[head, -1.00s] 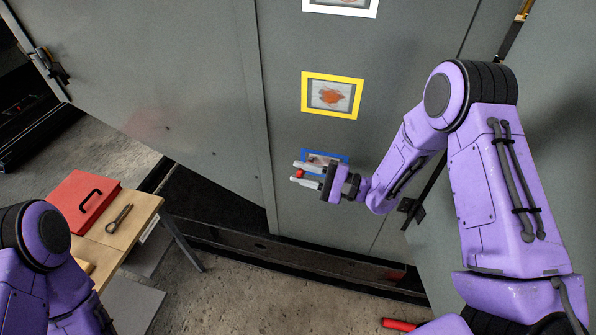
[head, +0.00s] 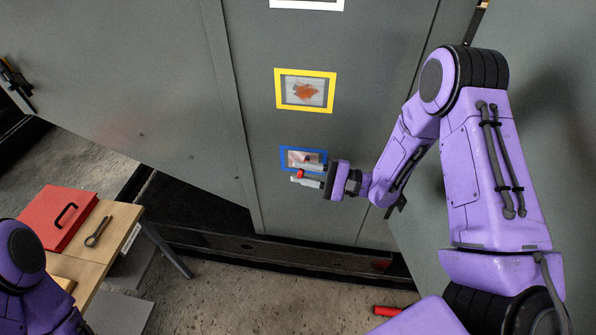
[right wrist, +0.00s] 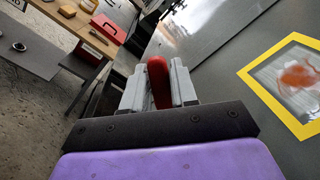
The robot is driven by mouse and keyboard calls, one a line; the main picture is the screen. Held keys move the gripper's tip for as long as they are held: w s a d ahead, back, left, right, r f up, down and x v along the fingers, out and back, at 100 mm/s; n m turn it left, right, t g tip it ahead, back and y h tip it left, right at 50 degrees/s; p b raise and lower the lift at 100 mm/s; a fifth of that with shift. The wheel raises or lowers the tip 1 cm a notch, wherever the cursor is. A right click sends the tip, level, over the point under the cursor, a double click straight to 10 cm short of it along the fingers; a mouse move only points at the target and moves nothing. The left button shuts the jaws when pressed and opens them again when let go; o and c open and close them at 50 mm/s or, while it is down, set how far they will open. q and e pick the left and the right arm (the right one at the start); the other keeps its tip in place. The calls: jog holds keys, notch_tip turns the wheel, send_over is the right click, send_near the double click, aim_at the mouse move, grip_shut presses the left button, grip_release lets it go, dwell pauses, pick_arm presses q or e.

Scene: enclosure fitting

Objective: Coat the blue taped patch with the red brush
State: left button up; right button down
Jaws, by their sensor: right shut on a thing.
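The blue taped patch (head: 290,161) is low on the grey enclosure panel, a blue frame around a greyish surface with a reddish area. My right gripper (head: 306,172) is in front of its lower right part and hides some of it. The gripper is shut on the red brush, whose red handle (right wrist: 157,80) stands between the two fingers in the right wrist view. Only a small red bit of the brush shows in the head view; its bristles are hidden. I cannot tell whether the brush touches the patch. My left gripper is out of view; only part of my left arm shows.
A yellow taped patch (head: 279,92) with a rusty spot is above the blue one, and a white taped one (head: 306,4) is higher. A red cylinder (head: 386,311) lies on the floor.

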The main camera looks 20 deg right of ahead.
jog(key=shift+f+x, duration=0.25)
jog(key=shift+x, duration=3.35)
jog(key=s+a, duration=0.3)
jog(key=s, duration=0.2)
jog(key=shift+a, duration=0.3)
jog(key=shift+s, duration=0.1)
jog(key=s, duration=0.1)
jog(key=s+a, duration=0.1)
jog(key=shift+s+a, duration=0.25)
jog(key=shift+a, duration=0.1)
